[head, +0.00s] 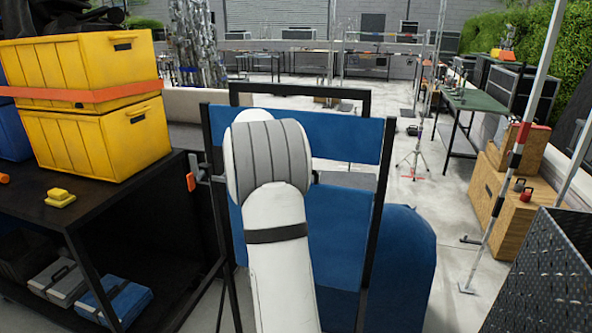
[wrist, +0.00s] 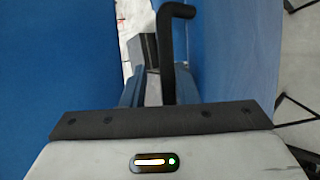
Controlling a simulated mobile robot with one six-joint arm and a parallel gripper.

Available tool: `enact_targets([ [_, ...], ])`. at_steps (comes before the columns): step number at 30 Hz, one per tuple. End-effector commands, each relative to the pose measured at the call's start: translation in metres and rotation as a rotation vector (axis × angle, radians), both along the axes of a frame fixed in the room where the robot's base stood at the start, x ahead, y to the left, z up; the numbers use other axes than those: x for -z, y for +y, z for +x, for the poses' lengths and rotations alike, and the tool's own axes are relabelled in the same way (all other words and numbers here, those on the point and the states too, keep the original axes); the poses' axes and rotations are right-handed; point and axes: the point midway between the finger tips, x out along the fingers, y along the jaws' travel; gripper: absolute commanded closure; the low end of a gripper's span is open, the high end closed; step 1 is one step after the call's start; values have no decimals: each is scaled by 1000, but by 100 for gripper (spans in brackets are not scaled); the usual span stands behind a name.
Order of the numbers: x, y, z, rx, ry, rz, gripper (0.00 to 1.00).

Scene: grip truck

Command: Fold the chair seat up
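The chair has a dark frame, with a blue back band (head: 345,138) across its top and a blue panel (head: 335,235) lower down. I cannot tell for sure whether that panel is the seat, or how far it is tilted. My white arm covers the chair's left and middle part in the head view and hides my gripper there. In the wrist view my gripper (wrist: 165,120) shows as a grey body with a dark edge, between blue surfaces on the left (wrist: 60,70) and right (wrist: 240,60). A black bent bar (wrist: 168,55) stands ahead. No fingertips can be made out.
A black cart (head: 125,190) with stacked yellow bins (head: 95,140) stands close on the left. A rounded blue object (head: 405,265) is at the chair's lower right. Wooden boxes (head: 510,205) and a striped pole (head: 497,205) stand right. Open floor (head: 440,200) lies between.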

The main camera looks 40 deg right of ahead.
Motion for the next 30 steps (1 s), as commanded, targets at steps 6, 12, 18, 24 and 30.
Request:
enact_targets([
  [6, 1, -1, -2, 4, 3, 2, 66],
  [12, 2, -1, -3, 7, 4, 4, 66],
  [18, -6, 11, -2, 5, 2, 2, 66],
  [24, -27, 39, -3, 4, 1, 2, 66],
  [30, -42, 57, -3, 6, 3, 3, 66],
])
